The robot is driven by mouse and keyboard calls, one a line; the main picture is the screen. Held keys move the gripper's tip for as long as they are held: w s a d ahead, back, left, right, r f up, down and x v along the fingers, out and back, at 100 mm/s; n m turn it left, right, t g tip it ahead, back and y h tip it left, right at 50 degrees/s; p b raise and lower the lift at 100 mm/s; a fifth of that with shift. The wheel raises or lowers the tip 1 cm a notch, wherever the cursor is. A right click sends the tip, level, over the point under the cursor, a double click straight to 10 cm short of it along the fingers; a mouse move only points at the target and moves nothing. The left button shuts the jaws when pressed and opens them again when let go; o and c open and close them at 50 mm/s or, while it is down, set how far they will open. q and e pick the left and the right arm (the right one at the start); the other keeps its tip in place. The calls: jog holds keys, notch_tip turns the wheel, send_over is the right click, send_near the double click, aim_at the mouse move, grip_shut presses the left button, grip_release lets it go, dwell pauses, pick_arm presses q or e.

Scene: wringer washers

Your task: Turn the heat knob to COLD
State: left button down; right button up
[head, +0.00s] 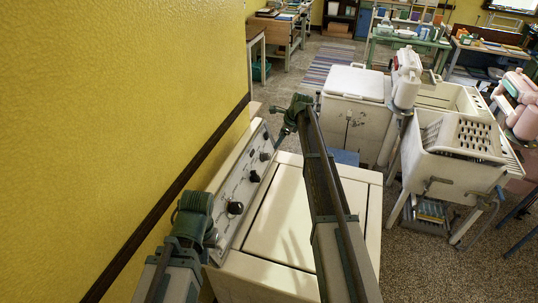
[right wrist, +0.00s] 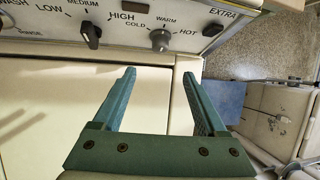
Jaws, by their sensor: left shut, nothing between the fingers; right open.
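The heat knob (right wrist: 160,40) is grey and sits on the washer's control panel (right wrist: 225,28), with COLD to its left, WARM above and HOT to its right in the right wrist view. I cannot tell which mark it points to. My right gripper (right wrist: 162,98) is open and empty, its two teal fingers apart and reaching toward the panel, with the knob beyond the gap and not touched. In the head view my right gripper (head: 296,108) is above the panel's far end. My left gripper (head: 200,218) is shut and empty near the panel's near end; its fingertips are hard to make out.
A black knob (right wrist: 91,34) marked LOW, MEDIUM and HIGH is left of the heat knob. The yellow wall (head: 120,110) runs close along the panel's left. A white washer (head: 354,110) stands beyond, with wringer tubs (head: 455,165) to the right.

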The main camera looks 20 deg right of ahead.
aim_at(269, 156)
jog(key=b+x, duration=1.2)
jog(key=x, duration=0.2)
jog(key=shift+r, duration=0.1)
grip_shut()
